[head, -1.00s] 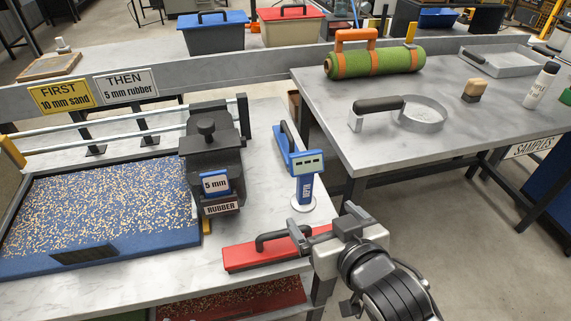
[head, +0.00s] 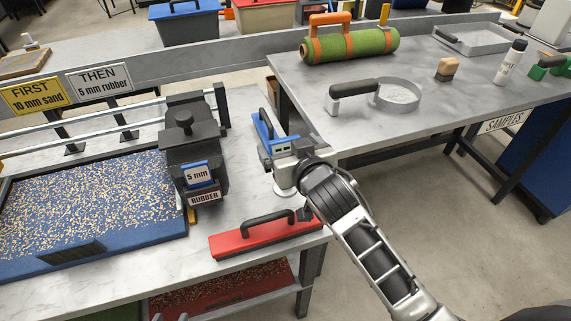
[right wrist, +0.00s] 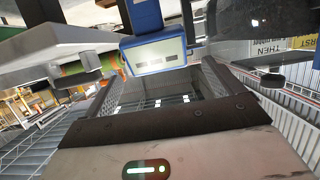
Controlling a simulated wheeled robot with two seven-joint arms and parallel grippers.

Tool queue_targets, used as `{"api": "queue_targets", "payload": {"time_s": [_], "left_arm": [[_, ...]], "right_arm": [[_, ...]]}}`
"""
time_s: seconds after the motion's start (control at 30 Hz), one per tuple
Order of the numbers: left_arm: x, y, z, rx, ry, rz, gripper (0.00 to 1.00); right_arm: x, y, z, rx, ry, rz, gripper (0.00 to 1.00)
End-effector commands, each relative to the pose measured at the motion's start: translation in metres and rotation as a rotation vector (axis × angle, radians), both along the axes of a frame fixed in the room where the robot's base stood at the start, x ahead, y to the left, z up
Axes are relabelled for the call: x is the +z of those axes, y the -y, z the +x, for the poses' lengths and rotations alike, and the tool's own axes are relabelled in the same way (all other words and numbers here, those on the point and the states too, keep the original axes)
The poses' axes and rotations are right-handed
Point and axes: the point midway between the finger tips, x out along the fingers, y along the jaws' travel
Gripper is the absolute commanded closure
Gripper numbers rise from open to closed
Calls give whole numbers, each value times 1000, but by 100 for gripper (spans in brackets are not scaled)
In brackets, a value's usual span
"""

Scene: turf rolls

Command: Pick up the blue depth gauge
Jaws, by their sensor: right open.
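The blue depth gauge (head: 283,147) stands on the left bench near its right edge, with a small display head and a pale round base. My right gripper (head: 284,169) is at the gauge in the head view and hides most of its post. In the right wrist view the gauge (right wrist: 155,54) shows its display face upright between the two open jaws (right wrist: 172,78). I cannot tell whether either jaw touches it.
A blue tool with a black handle (head: 262,128) lies just behind the gauge. A red handled tool (head: 265,239) lies in front. The dark rubber hopper (head: 190,150) stands to the left. The grey right table (head: 350,145) is close behind my right arm.

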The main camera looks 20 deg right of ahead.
Motion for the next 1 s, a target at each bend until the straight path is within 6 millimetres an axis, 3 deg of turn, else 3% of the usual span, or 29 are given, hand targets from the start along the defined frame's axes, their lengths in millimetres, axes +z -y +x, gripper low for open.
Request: {"api": "queue_targets", "payload": {"time_s": [0.2,0.47,0.57,0.73,0.77,1.0], "left_arm": [[2,0,0,3,1,-1,64],[1,0,0,3,1,-1,64],[1,0,0,3,1,-1,64],[1,0,1,4,1,0,64],[1,0,1,4,2,0,64],[2,0,1,4,3,-1,64]], "right_arm": [[-9,0,27,2,1,1,7],[-10,0,30,2,0,1,7],[-10,0,30,2,0,1,30],[-10,0,30,2,0,1,77],[-9,0,30,2,4,1,81],[-6,0,30,2,5,1,81]]}}
